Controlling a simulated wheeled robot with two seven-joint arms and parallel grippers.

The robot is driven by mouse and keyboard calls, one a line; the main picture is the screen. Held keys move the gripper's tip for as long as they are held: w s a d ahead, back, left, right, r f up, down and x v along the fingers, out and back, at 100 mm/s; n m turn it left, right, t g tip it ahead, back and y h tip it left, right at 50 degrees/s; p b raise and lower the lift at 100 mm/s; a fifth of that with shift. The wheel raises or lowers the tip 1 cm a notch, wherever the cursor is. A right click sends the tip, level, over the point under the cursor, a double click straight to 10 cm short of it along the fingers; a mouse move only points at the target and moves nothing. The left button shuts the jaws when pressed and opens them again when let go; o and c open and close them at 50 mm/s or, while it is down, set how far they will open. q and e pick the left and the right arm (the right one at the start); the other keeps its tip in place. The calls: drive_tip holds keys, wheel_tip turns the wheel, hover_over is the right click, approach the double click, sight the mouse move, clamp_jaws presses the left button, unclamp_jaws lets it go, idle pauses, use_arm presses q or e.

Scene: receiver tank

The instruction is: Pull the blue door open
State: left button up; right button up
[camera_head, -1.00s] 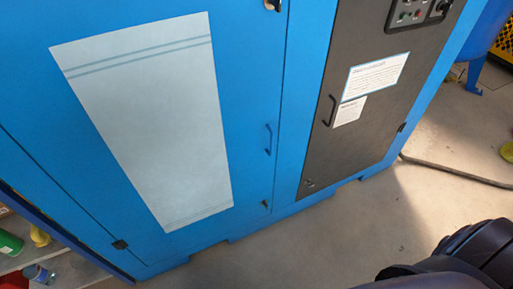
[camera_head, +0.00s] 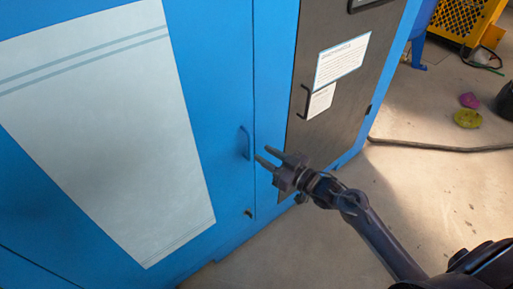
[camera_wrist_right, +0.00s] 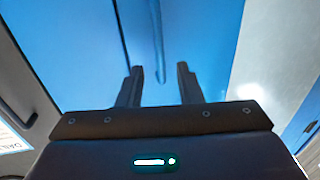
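The blue door (camera_head: 215,90) fills the left of the head view, with a large pale panel (camera_head: 100,125) on it. It looks shut, flush with the cabinet front. Its slim blue handle (camera_head: 245,142) stands upright near the door's right edge. My right gripper (camera_head: 262,154) is open and empty, just right of the handle and apart from it. In the right wrist view, the open fingers (camera_wrist_right: 159,70) point at the blue front, and the handle (camera_wrist_right: 161,62) shows between them, beyond the tips. My left gripper is not in view.
A dark grey panel door (camera_head: 335,80) with a black handle (camera_head: 306,101) and white labels is right of the blue door. A dark hose (camera_head: 430,146), a yellow-green item (camera_head: 467,118) and a pink item (camera_head: 469,100) lie on the floor at right. Floor before the cabinet is clear.

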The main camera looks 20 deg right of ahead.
drive_tip(key=x, duration=0.5)
drive_tip(key=shift+w+a, duration=0.1)
drive_tip(key=shift+w, duration=0.05)
clamp_jaws()
